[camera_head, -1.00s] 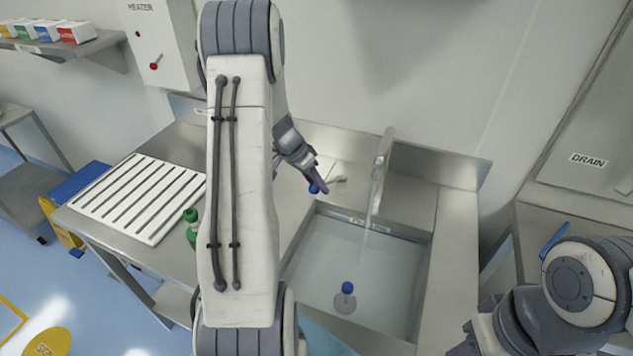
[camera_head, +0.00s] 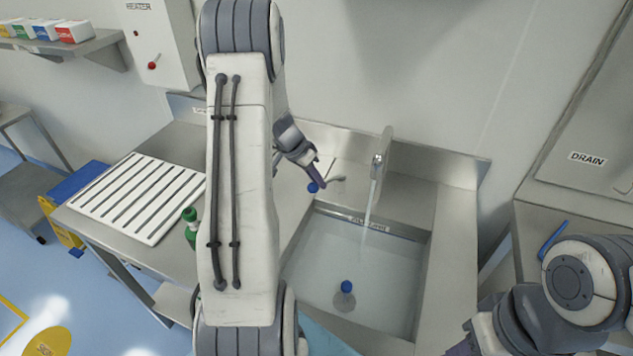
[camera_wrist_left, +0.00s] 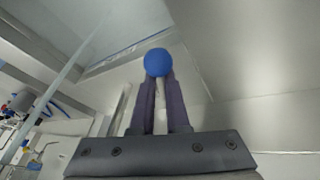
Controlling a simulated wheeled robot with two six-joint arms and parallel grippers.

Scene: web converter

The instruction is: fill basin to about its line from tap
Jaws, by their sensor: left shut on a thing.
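The basin (camera_head: 423,290) is sunk in the steel counter and holds clear water, its surface close below the marked strip (camera_head: 370,222) on the back wall. The lettering is too small to read surely. The tap (camera_head: 381,150) stands behind it, and a water stream (camera_head: 369,208) falls from it into the basin. My left gripper (camera_head: 314,178) is shut on the blue ball knob (camera_head: 313,187) left of the tap; the wrist view shows the knob (camera_wrist_left: 158,62) at its fingertips. My right gripper (camera_head: 465,346) is partly cut off at the lower edge; its jaws are unclear.
A blue-topped piece (camera_head: 346,287) stands in the basin's water. A slatted white drainboard (camera_head: 140,198) and a green bottle (camera_head: 190,228) are to the left. A heater box (camera_head: 160,45) hangs behind. A panel marked DRAIN (camera_head: 588,158) is at the right.

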